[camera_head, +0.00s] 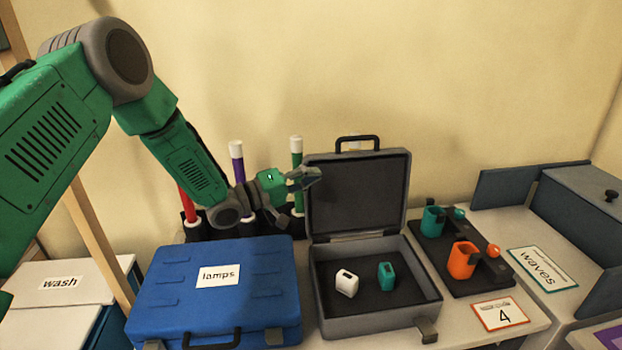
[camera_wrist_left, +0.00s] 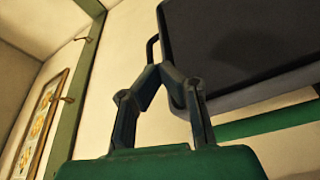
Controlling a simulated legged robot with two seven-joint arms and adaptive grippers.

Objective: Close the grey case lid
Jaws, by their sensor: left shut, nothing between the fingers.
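The grey case (camera_head: 372,322) stands open on the table in the head view, its lid (camera_head: 357,190) raised upright at the back with a dark handle on top. A white block and a teal block lie on its dark floor. My left gripper (camera_head: 312,175) is shut and empty at the upper left edge of the lid; I cannot tell whether it touches. In the left wrist view the fingers (camera_wrist_left: 165,80) show in front of the dark inner face of the lid (camera_wrist_left: 240,45). My right gripper is not in view.
A closed blue case (camera_head: 220,275) labelled "lamps" sits left of the grey case. Upright coloured tubes (camera_head: 297,165) stand behind it. A "wash" box (camera_head: 50,300) is far left.

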